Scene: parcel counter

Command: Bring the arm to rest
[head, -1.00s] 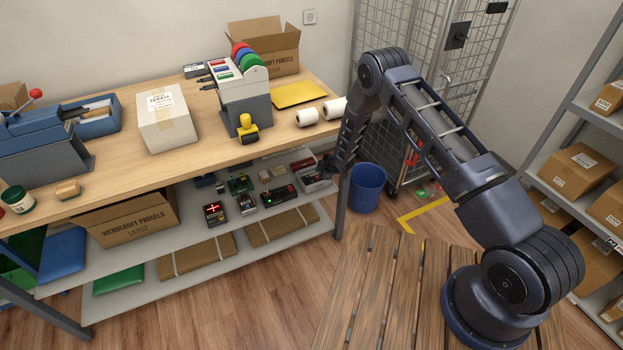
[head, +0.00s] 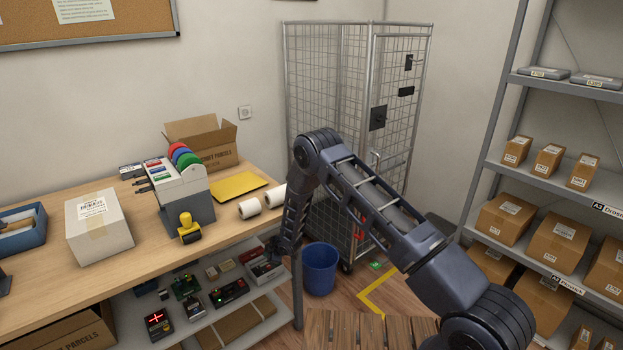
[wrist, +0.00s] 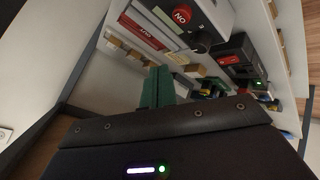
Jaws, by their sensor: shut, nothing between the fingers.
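My arm reaches out over the floor and bends down at the right end of the workbench (head: 130,270). My gripper (wrist: 158,87) shows in the wrist view as green fingers close together, with nothing between them. In the head view the gripper end is small and dark beside the bench's right end, and its fingers are hard to make out there. In the wrist view the fingers point toward the shelf of devices, including a box with a red button (wrist: 183,15) and a black device with a green light (wrist: 245,62). I cannot tell the exact gap.
A blue bin (head: 319,269) stands on the floor by the bench's right end. A wire cage trolley (head: 340,110) stands behind my arm. A shelf rack with cartons (head: 505,217) is at the right. A white parcel (head: 98,228) and paper rolls (head: 249,208) lie on the bench.

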